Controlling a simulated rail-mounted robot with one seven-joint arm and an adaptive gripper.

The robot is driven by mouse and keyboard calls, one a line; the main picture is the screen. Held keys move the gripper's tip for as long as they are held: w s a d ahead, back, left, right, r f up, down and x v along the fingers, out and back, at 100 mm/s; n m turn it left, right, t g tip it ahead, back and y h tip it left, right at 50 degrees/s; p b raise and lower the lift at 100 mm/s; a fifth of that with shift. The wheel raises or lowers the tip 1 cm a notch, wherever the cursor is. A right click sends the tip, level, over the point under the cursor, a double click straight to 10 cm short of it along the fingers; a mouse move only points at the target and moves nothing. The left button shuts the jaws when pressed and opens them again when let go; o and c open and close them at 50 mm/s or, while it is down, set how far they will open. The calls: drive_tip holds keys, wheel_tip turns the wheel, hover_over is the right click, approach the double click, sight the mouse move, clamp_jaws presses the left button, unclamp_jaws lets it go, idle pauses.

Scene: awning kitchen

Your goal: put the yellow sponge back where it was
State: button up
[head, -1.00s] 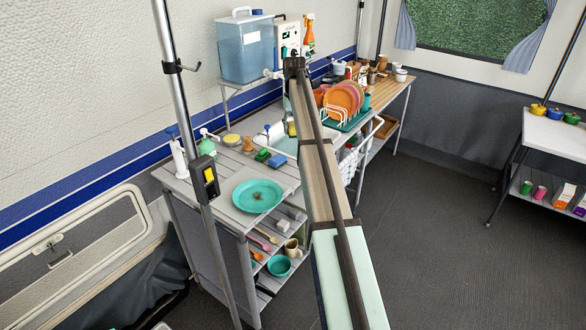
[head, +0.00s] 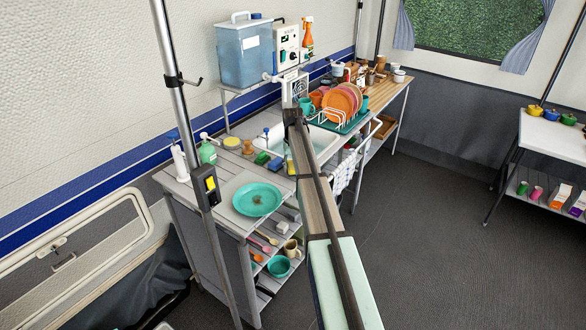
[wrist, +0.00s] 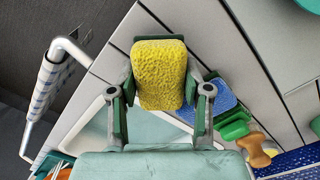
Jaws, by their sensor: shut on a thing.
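The yellow sponge (wrist: 160,66) is between the two green-padded fingers of my gripper (wrist: 160,88), which is shut on it. In the wrist view it appears over the grey slatted counter (wrist: 104,64); I cannot tell whether it touches the counter. In the head view a small yellow patch (head: 289,160), apparently the sponge, shows beside the sink at the end of my arm. My arm hides most of the gripper there.
A blue sponge (wrist: 213,98), a green block (wrist: 233,126) and a wooden brush (wrist: 257,149) lie close by the gripper. The sink (head: 322,143) is beside it. A teal plate (head: 257,199) lies on the counter's near part.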

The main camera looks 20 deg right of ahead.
drive_tip(key=shift+f, duration=0.7)
drive_tip(key=shift+f, duration=0.2)
drive_tip(key=o, duration=1.2)
drive_tip(key=shift+r, duration=0.1)
wheel_tip(320, 180, up, 12)
drive_tip(key=b, duration=0.3)
drive_tip(key=shift+r, duration=0.15)
